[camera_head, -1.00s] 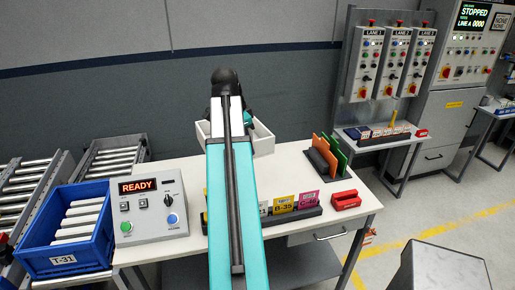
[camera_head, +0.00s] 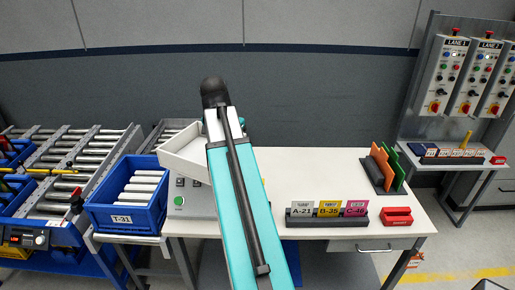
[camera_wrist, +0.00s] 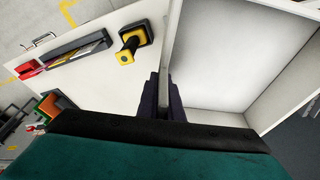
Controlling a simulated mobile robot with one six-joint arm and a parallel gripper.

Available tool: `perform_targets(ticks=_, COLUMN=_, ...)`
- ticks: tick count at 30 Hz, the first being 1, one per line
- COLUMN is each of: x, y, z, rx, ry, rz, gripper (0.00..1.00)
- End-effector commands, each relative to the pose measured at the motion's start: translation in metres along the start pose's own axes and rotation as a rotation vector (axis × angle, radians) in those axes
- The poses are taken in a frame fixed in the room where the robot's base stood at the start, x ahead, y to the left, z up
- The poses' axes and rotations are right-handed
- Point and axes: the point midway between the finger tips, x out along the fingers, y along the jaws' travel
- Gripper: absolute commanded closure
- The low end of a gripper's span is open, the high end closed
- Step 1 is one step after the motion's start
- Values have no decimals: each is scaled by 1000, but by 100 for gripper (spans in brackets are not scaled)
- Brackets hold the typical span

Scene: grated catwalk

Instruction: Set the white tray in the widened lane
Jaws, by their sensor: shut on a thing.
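The white tray (camera_head: 183,158) is an open, shallow box held up in the air, left of my arm in the head view. In the wrist view the white tray (camera_wrist: 215,55) fills the right side. My gripper (camera_wrist: 163,98) is shut on its near wall; the head view hides the jaws behind my arm. Roller lanes (camera_head: 78,158) with metal rails lie at the left in the head view, one with a yellow bar across it. I cannot tell which lane is the widened one.
A blue bin T-31 (camera_head: 125,205) with white rollers stands left of the control box (camera_head: 200,203), which the tray partly covers. The white table (camera_head: 330,170) holds a card rack (camera_head: 327,217), a red block (camera_head: 397,217) and an orange-green file stand (camera_head: 383,170).

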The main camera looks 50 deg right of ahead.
Motion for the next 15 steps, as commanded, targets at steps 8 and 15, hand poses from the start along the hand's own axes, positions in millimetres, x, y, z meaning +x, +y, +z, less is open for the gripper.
perform_targets(ticks=8, x=-11, y=-69, z=61, rx=-292, ry=1, rz=-80, gripper=100)
perform_targets(ticks=15, x=-20, y=-120, z=121, rx=-543, ry=1, rz=-148, gripper=100)
